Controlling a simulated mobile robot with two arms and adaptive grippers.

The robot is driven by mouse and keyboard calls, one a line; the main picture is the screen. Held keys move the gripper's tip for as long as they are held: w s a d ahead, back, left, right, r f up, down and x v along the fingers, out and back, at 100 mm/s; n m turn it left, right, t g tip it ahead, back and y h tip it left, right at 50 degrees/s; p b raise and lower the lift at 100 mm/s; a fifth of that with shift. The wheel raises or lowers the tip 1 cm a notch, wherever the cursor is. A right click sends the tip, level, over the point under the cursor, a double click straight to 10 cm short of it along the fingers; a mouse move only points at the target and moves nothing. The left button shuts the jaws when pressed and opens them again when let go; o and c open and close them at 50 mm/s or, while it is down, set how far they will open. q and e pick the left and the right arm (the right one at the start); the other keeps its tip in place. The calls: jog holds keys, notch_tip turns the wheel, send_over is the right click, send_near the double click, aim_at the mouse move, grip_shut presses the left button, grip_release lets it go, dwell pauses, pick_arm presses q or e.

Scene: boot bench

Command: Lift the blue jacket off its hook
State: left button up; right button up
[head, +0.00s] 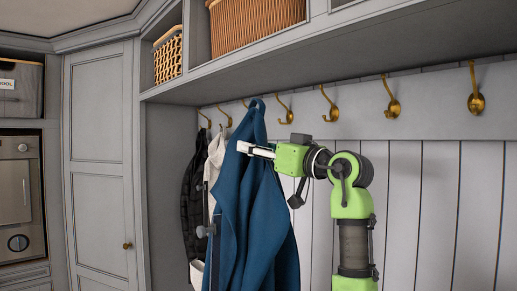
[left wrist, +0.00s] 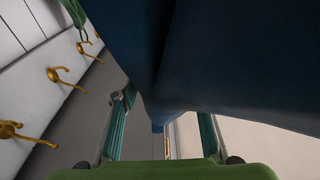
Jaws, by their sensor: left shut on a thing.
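The blue jacket (head: 252,215) hangs below the hook rail in the head view, its top drawn up to a narrow peak beside a brass hook (head: 244,102). The jacket hides most of that hook, so I cannot tell whether it bears on it. My left gripper (head: 256,150) is at the jacket's upper part, shut on its cloth. In the left wrist view, dark blue cloth (left wrist: 215,65) fills the upper middle and runs down between the fingers of the left gripper (left wrist: 162,125). My right gripper is not in view.
A dark checked garment (head: 194,195) and a pale garment (head: 215,165) hang left of the jacket. Several empty brass hooks, such as one hook (head: 392,105), line the rail to the right. A shelf (head: 350,55) with wicker baskets (head: 255,25) overhangs them.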

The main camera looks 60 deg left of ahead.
pick_arm(q)
jog(key=o, duration=0.5)
jog(key=shift+r, duration=0.15)
grip_shut()
jog(key=shift+s+d+b, duration=0.15)
jog(key=shift+s+b, duration=0.15)
jog(key=shift+s, duration=0.2)
jog(key=shift+s+d+b, duration=0.15)
jog(key=shift+s+b, duration=0.15)
jog(key=shift+s, duration=0.2)
jog(key=shift+s+d+b, duration=0.2)
jog(key=shift+s+b, duration=0.1)
jog(key=shift+s, duration=0.55)
jog(key=shift+s+d+b, duration=0.25)
jog(key=shift+s+b, duration=0.1)
jog(key=shift+s, duration=0.45)
jog(key=shift+s+d+b, duration=0.2)
jog(key=shift+s+b, duration=0.1)
jog(key=shift+s, duration=0.55)
jog(key=s, duration=0.2)
jog(key=shift+s+d+b, duration=0.3)
jog(key=shift+s+b, duration=0.05)
jog(key=shift+s, duration=0.05)
jog(key=shift+a, duration=0.1)
